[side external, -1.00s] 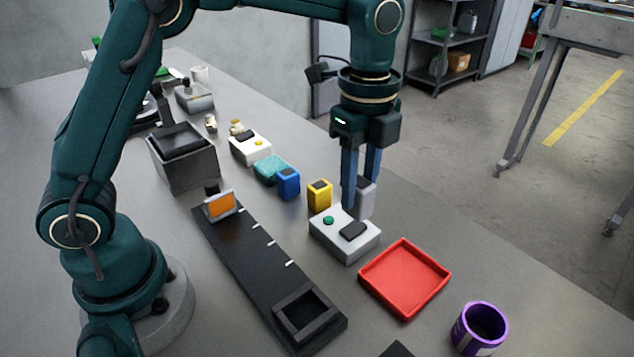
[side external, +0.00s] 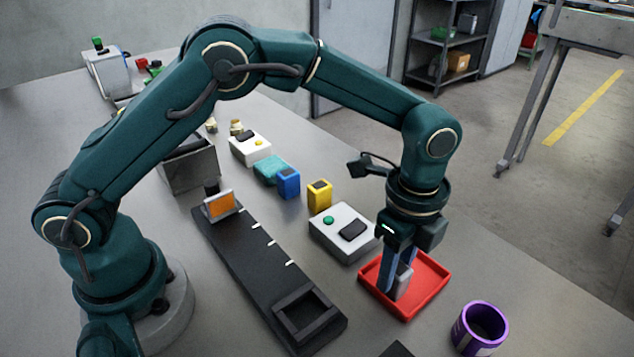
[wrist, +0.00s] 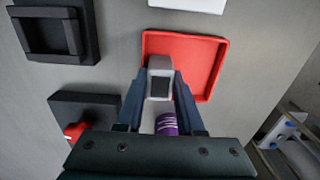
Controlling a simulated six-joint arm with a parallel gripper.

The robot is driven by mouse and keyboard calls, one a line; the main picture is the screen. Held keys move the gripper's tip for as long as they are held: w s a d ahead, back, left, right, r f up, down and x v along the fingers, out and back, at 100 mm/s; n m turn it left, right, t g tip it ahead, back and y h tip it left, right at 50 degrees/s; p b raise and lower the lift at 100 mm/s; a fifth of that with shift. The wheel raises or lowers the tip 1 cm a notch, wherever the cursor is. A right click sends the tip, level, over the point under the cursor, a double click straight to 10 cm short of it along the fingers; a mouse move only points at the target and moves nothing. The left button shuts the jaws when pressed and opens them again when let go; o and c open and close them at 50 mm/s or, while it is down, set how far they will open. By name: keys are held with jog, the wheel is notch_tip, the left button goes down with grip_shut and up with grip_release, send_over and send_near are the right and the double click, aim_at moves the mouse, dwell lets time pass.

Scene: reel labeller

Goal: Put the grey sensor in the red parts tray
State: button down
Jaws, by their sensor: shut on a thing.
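The red parts tray (side external: 432,300) lies on the bench at the right in the side view, and it fills the upper middle of the wrist view (wrist: 212,70). My gripper (side external: 394,285) points down over the tray, with its fingers shut on the grey sensor (side external: 403,283). In the wrist view the sensor (wrist: 160,66), grey with a dark face, sits between the two fingertips (wrist: 160,82), over the tray's lower left part. I cannot tell whether the sensor touches the tray floor.
A white box with a green button (side external: 340,235) stands just behind the tray. A purple cup (side external: 480,328) stands in front of it to the right. A black fixture strip (side external: 255,265) lies to the left. Yellow (side external: 319,196) and blue (side external: 287,183) blocks stand farther back.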

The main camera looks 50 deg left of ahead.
jog(key=shift+f, duration=0.15)
jog(key=c, duration=0.5)
grip_release()
